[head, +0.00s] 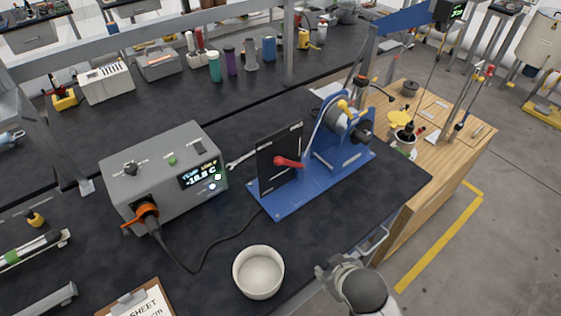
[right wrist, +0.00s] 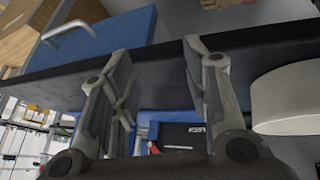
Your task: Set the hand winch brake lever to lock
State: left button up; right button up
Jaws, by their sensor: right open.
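The blue hand winch (head: 325,185) stands on the dark bench right of centre in the head view. A red lever (head: 288,162) sticks out from the black upright panel (head: 270,150) on its base. Any lock marking is too small to read. My right gripper (head: 335,272) is at the bench's front edge, below and right of the winch, clear of it. In the right wrist view my right gripper (right wrist: 157,65) has its fingers apart with nothing between them. Part of the winch (right wrist: 165,125) shows beyond them. My left gripper is not in view.
A white bowl (head: 258,272) stands left of my right gripper. A grey display box (head: 165,180) with a cable is left of the winch. A clipboard (head: 137,300) lies at the front. A wooden cabinet (head: 440,165) stands at the right. Dark bench surface is free before the winch.

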jog(key=w+a+r+n+t, duration=0.4)
jog(key=w+a+r, duration=0.2)
jog(key=w+r, duration=0.2)
jog(key=n+t+y+p, duration=0.1)
jog(key=n+t+y, duration=0.3)
jog(key=n, duration=0.5)
send_near(279, 163)
jog(key=shift+t+h, duration=0.6)
jog(key=p+x, duration=0.1)
jog(key=x, duration=0.3)
jog(key=a+p+x, duration=0.1)
jog(key=x, duration=0.1)
jog(key=shift+w+f+p, duration=0.2)
jog(key=shift+f+p, duration=0.1)
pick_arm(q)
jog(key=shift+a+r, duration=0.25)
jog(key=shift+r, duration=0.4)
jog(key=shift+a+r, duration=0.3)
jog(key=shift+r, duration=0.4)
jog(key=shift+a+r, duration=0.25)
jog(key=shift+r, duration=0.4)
pick_arm(e)
jog(key=shift+x, duration=1.1)
jog(key=shift+f, duration=0.15)
grip_shut()
jog(key=shift+s, duration=0.1)
